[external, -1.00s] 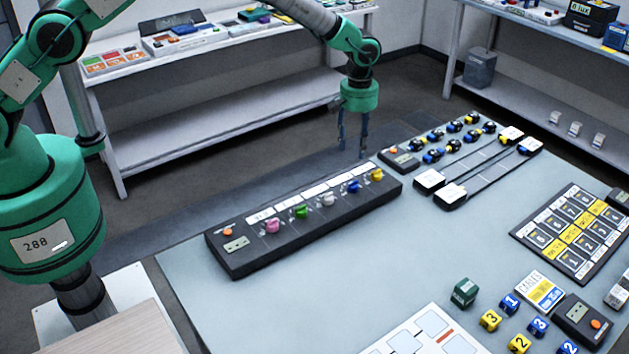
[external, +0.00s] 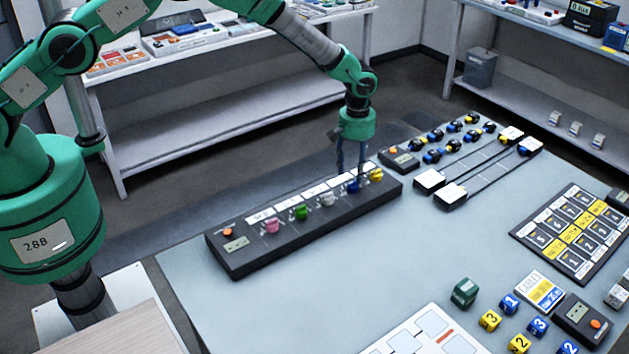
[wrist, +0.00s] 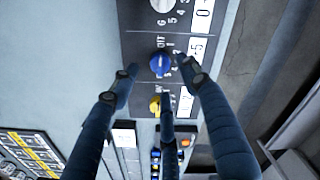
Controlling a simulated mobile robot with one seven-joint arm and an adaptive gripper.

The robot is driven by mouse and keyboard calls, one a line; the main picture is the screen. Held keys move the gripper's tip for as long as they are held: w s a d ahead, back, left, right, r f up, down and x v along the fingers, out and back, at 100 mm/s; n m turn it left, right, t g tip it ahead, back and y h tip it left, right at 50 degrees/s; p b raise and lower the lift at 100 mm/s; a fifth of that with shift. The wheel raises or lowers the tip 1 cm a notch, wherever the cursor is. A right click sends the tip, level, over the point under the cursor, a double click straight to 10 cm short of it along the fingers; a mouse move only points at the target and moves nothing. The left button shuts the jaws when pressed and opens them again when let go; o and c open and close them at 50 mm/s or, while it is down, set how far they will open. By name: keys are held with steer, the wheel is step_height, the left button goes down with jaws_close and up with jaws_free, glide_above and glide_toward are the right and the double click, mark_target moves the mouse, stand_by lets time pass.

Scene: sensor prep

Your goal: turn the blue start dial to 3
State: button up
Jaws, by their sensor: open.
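The blue start dial (external: 353,187) sits on the black dial panel (external: 243,264), between the white dial and the yellow dial. In the wrist view the blue dial (wrist: 160,63) lies between my fingertips, with printed numbers and "OFF" around it; its exact setting is too small to read. My gripper (external: 351,170) points down just above the blue dial, with its fingers spread. In the wrist view my gripper's fingers (wrist: 160,80) stand apart around the dial, and I cannot tell whether any finger touches it.
On the same panel are a yellow dial (external: 376,174), a white dial (external: 328,199), a green dial (external: 301,212) and a pink dial (external: 271,226). An orange button (external: 228,232) is at its left end. A small black box (external: 399,160) stands just behind the panel's right end.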

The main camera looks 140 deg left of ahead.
mark_target(353, 182)
steer(key=shift+f, duration=2.6)
steer(key=c, duration=1.2)
